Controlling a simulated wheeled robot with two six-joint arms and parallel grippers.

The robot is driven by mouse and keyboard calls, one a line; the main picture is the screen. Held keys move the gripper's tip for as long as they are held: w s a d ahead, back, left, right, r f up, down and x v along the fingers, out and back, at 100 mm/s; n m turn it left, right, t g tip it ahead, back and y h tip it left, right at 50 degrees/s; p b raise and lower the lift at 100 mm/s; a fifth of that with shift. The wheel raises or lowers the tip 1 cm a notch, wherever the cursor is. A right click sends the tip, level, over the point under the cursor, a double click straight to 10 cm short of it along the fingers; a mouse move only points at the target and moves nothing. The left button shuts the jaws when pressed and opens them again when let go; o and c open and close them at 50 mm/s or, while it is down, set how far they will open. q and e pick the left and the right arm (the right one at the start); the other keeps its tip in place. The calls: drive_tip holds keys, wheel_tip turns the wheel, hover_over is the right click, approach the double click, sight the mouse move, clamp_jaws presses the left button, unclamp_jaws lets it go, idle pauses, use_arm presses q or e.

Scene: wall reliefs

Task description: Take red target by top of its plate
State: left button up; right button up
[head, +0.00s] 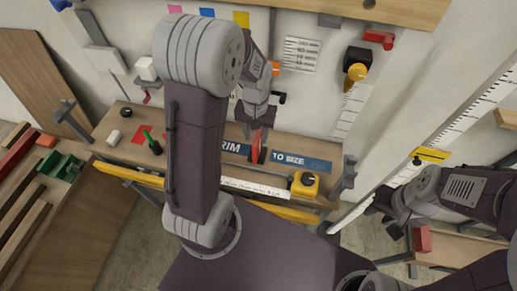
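The red target (257,148) is a narrow upright red plate with a dark edge. My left gripper (257,126) points down right at the top of this plate. Its fingers overlap the plate's upper end, and I cannot tell whether they close on it or stay apart. My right gripper (380,222) is at the right, well away from the target, with its fingers apart and nothing seen between them.
A yellow tape measure (304,184) sits on the bench to the right of the target. A green-handled tool (152,142) lies to the left. A black-and-yellow device (356,66) is on the wall. A yellow bar and white rule run along the bench front. A red block (422,239) is at lower right.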

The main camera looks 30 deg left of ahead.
use_arm(q)
drive_tip(key=shift+w+f, duration=0.2)
drive_tip(key=shift+f, duration=0.4)
drive_tip(key=shift+w+f, duration=0.15)
drive_tip(key=shift+f, duration=0.4)
wheel_tip(320, 180, down, 4)
drive_tip(key=shift+s+d, duration=0.1)
drive_tip(key=shift+s, duration=0.05)
drive_tip(key=shift+w+f, duration=0.2)
drive_tip(key=shift+f, duration=0.2)
drive_tip(key=shift+s, duration=0.1)
drive_tip(key=shift+f, duration=0.2)
clamp_jaws()
idle(0.6)
